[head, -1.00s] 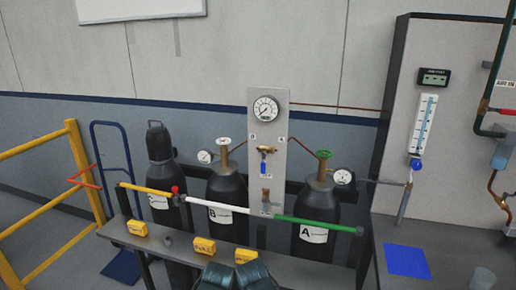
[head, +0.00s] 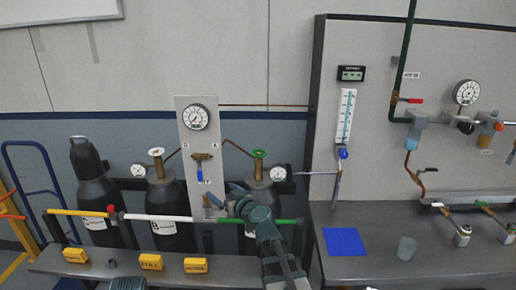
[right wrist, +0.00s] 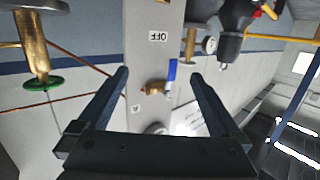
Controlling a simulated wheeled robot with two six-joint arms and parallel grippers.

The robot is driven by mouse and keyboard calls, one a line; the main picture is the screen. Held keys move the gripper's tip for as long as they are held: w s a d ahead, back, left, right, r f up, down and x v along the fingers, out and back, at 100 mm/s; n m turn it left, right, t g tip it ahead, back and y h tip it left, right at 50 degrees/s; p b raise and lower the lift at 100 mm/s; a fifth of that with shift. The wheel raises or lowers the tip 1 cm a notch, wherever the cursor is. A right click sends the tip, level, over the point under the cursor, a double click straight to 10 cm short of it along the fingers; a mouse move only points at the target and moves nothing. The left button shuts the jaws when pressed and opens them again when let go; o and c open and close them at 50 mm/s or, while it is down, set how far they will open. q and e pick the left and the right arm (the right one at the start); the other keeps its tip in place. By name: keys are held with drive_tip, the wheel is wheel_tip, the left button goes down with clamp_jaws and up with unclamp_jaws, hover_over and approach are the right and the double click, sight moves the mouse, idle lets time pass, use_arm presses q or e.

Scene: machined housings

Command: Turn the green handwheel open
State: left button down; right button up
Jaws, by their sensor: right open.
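The green handwheel (head: 259,153) sits on top of the brass valve of the dark cylinder A (head: 259,194), right of the gauge panel. In the right wrist view the handwheel (right wrist: 42,84) is at the left, outside the fingers, with its brass stem above it in the tilted picture. My right gripper (head: 223,195) is open and empty, in front of the panel's lower part, below and left of the handwheel. In the right wrist view its open fingers (right wrist: 160,82) frame the panel without touching the handwheel. My left gripper is not visible; only a dark piece of my arm shows at the bottom edge.
A blue-handled valve (head: 200,168) is on the panel (head: 198,115) beside the handwheel. Cylinder B has a white handwheel (head: 156,152). A yellow, white and green bar (head: 158,217) crosses before the cylinders. Yellow blocks (head: 151,262) lie on the bench (head: 222,264). The workbench at right holds a blue mat (head: 345,242).

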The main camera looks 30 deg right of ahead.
sight(259, 152)
drive_tip(key=s+d+r+m+t+h, duration=0.15)
drive_tip(key=d+h, duration=0.25)
drive_tip(key=d, duration=0.4)
drive_tip(key=s+d+r+m+h, duration=0.1)
drive_tip(key=d+r+m+h, duration=0.2)
drive_tip(key=d, duration=0.6)
drive_tip(key=x, duration=1.4)
drive_tip(key=shift+a+f+p, duration=0.1)
drive_tip(key=shift+a+p, duration=0.1)
drive_tip(key=shift+p, duration=0.2)
drive_tip(key=c, duration=1.2)
